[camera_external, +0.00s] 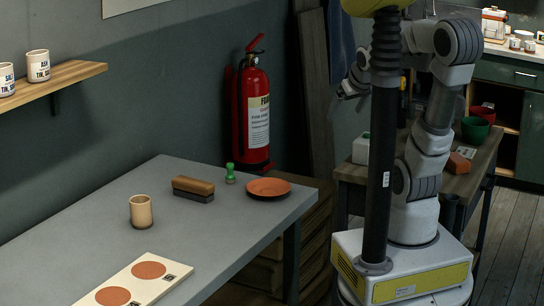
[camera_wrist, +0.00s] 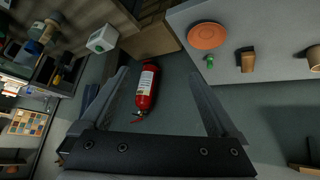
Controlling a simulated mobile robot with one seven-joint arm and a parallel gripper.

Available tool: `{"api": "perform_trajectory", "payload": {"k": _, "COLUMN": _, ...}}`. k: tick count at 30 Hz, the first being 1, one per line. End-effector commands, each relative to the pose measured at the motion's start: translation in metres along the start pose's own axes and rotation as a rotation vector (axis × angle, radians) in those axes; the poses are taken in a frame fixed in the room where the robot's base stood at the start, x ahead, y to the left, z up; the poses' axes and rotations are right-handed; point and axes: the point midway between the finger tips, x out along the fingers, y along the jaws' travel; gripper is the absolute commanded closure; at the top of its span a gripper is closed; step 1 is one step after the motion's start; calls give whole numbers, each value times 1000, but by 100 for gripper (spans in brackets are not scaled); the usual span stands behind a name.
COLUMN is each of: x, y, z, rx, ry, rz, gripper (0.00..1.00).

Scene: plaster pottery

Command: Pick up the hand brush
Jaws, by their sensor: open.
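The hand brush (camera_external: 193,188) has a brown wooden back and dark bristles. It lies bristles down near the back edge of the grey table in the external view. It also shows at the upper right of the wrist view (camera_wrist: 247,60). My gripper (camera_wrist: 159,76) is open and empty in the wrist view, with its two fingers spread wide. The brush is to the right of both fingers there, not between them. In the external view my gripper (camera_external: 346,88) is raised beside the arm, well away from the brush and partly hard to make out.
On the grey table (camera_external: 100,222) are a green-handled stamp (camera_external: 230,173), a terracotta plate (camera_external: 268,187), a tan cup (camera_external: 141,212) and a board with orange discs (camera_external: 135,281). A fire extinguisher (camera_external: 255,115) hangs behind. A wall shelf (camera_external: 60,79) holds cups.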

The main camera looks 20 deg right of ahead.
Motion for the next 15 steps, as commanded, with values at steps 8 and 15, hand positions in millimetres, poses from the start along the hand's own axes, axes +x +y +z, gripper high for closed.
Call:
{"api": "perform_trajectory", "payload": {"k": 8, "x": 115, "y": -78, "z": -29, "rx": -180, "ry": 203, "rz": -133, "gripper": 5}}
{"api": "perform_trajectory", "payload": {"k": 15, "x": 187, "y": -172, "z": -28, "rx": -276, "ry": 378, "rz": -343, "gripper": 5}}
